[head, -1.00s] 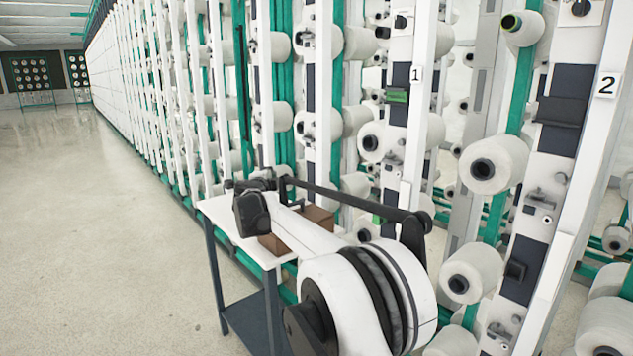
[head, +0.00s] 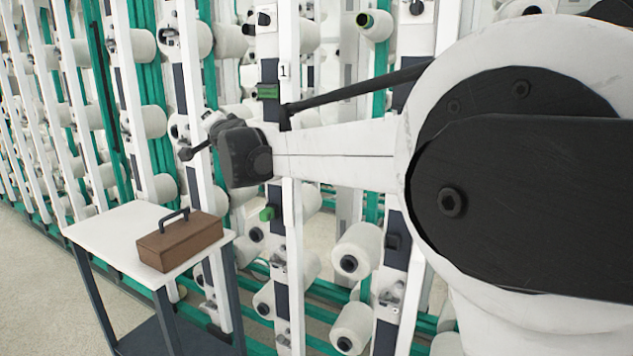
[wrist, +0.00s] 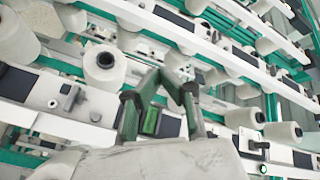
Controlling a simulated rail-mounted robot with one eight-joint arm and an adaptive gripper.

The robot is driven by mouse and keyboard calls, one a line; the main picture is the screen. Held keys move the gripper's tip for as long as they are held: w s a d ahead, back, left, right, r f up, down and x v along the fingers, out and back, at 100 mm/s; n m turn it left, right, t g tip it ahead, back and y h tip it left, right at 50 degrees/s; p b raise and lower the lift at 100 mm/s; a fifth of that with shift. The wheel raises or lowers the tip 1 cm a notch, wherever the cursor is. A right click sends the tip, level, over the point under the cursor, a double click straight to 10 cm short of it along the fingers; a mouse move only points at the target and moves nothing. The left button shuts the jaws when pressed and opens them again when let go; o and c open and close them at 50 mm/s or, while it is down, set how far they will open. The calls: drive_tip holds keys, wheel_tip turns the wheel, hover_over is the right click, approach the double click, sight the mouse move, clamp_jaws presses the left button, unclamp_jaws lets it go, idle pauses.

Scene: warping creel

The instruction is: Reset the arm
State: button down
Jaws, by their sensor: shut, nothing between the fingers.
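Creel posts and white yarn packages lie behind the fingers. One yarn package (wrist: 105,65) is left of them. The fingertips are not clear in the head view, and I cannot tell their distance from the creel.
A small cart with a white top (head: 95,232) stands at lower left, carrying a brown box (head: 180,240) with a dark handle. Rows of yarn packages (head: 357,248) stick out from the posts. Open floor (head: 40,290) shows at far left.

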drive_tip(key=s+d+f+n+g+h, duration=0.1)
drive_tip(key=s+d+f+n+g, duration=0.15)
drive_tip(key=s+d, duration=0.75)
drive_tip(key=s+d+f+n+g, duration=0.1)
drive_tip(key=s+d+f+n, duration=0.2)
drive_tip(key=s+d, duration=0.7)
drive_tip(key=s+d+f+g+h, duration=0.5)
drive_tip(key=s+d+f+h, duration=0.2)
drive_tip(key=s+d+f, duration=1.6)
drive_tip(key=s+d, duration=0.3)
drive_tip(key=shift+d+h, duration=0.3)
drive_tip(key=shift+h, duration=0.1)
